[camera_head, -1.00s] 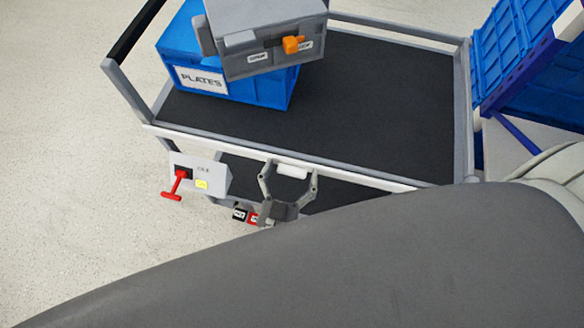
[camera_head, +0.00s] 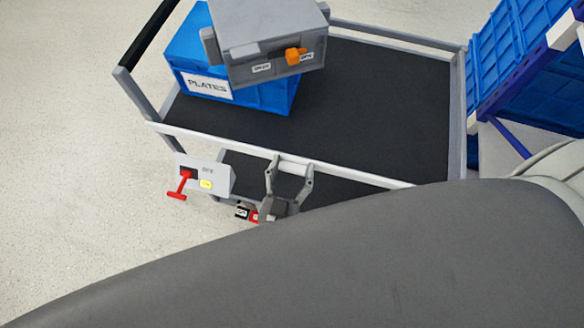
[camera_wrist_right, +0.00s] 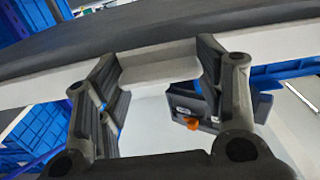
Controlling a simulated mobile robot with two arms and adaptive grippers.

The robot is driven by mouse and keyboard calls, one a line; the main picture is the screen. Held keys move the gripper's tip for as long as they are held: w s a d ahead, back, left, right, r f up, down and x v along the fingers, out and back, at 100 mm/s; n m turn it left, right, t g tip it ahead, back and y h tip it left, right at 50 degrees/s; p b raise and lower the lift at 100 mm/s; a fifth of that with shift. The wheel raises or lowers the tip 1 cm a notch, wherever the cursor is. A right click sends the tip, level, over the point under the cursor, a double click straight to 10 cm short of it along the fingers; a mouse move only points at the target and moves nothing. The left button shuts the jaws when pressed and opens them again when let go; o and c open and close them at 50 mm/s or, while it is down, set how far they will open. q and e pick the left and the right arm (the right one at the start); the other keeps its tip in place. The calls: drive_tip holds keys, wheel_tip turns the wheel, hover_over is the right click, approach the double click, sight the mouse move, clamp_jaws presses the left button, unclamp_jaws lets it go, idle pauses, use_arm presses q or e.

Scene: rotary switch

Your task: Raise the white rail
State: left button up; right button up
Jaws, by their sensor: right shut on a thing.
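The white rail (camera_head: 225,142) runs along the near long side of the cart's black top, from the left corner post toward the right end. My right gripper (camera_head: 291,164) is at the middle of the rail, with one finger on each side of a short white part of it. In the right wrist view the ribbed fingers (camera_wrist_right: 160,75) are closed on that white part (camera_wrist_right: 158,62), and the rail (camera_wrist_right: 45,88) extends out to both sides. My left gripper is not in view.
A blue PLATES box (camera_head: 258,96) with a grey switch box (camera_head: 270,30) and its orange knob (camera_head: 295,55) stands on the cart top (camera_head: 385,100). A box with a red handle (camera_head: 180,184) hangs left of the gripper. Blue crates (camera_head: 495,60) stand at right.

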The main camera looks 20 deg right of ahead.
sight(292, 171)
wheel_tip(292, 171, up, 4)
drive_tip(key=p, duration=0.2)
drive_tip(key=shift+f+p, duration=0.15)
drive_tip(key=shift+p, duration=0.2)
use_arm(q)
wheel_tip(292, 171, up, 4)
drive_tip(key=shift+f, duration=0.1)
use_arm(e)
drive_tip(key=shift+w, duration=0.1)
drive_tip(key=o, duration=1.5)
drive_tip(key=shift+c, duration=0.2)
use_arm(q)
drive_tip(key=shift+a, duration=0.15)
use_arm(e)
drive_tip(key=shift+f, duration=0.1)
